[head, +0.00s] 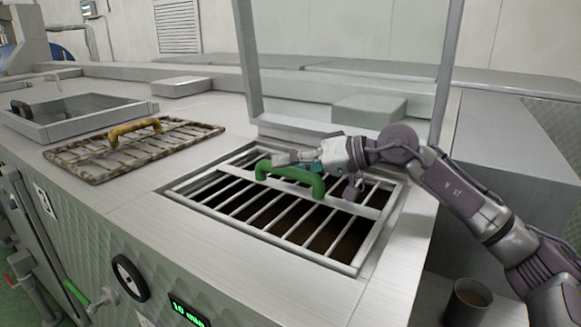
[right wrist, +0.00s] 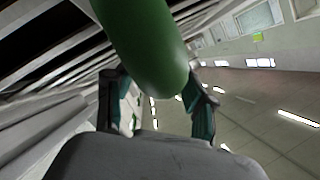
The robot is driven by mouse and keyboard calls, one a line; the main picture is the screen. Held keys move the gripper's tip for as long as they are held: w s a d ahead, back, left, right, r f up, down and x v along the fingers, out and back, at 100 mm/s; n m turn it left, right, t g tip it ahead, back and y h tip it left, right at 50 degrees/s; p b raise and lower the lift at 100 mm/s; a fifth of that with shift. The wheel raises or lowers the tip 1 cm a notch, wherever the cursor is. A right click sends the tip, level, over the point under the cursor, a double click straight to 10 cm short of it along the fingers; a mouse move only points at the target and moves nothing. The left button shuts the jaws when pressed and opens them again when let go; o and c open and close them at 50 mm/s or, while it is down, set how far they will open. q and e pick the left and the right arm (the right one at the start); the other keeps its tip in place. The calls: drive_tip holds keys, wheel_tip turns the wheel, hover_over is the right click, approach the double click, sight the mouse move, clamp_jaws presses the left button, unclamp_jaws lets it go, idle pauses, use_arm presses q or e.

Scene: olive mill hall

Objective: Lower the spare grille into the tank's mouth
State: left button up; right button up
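The spare grille (head: 262,229), clean pale metal bars with a green handle (head: 291,175), lies in the tank's mouth (head: 376,250), roughly level with the rim. Whether it rests fully on its seat I cannot tell. Dark brown shows between its bars. My right gripper (head: 306,160) is at the handle, reaching in from the right. In the right wrist view, the green handle (right wrist: 150,45) looms close above the parted fingers of my right gripper (right wrist: 155,105). The fingers look open, not closed on it. My left gripper is not in view.
A stained grille with a yellow handle (head: 133,150) lies on the counter to the left. An open basin (head: 75,122) is beyond it. A raised lid frame (head: 248,65) stands behind the mouth. A cup (head: 467,301) stands at lower right. The counter in front is clear.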

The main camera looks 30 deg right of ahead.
drive_tip(key=shift+f, duration=0.3)
drive_tip(key=shift+d, duration=0.2)
wheel_tip(320, 180, up, 3)
hover_over(336, 193)
drive_tip(key=shift+r, duration=0.1)
drive_tip(key=shift+v, duration=1.2)
drive_tip(key=shift+a+r, duration=0.15)
drive_tip(key=shift+r, duration=0.05)
wheel_tip(336, 193, up, 11)
drive_tip(key=s+a+p, duration=0.1)
drive_tip(key=a+p, duration=0.1)
drive_tip(key=p, duration=0.5)
drive_tip(key=shift+s+a+p, duration=0.25)
drive_tip(key=shift+a+p, duration=0.05)
drive_tip(key=shift+p, duration=0.1)
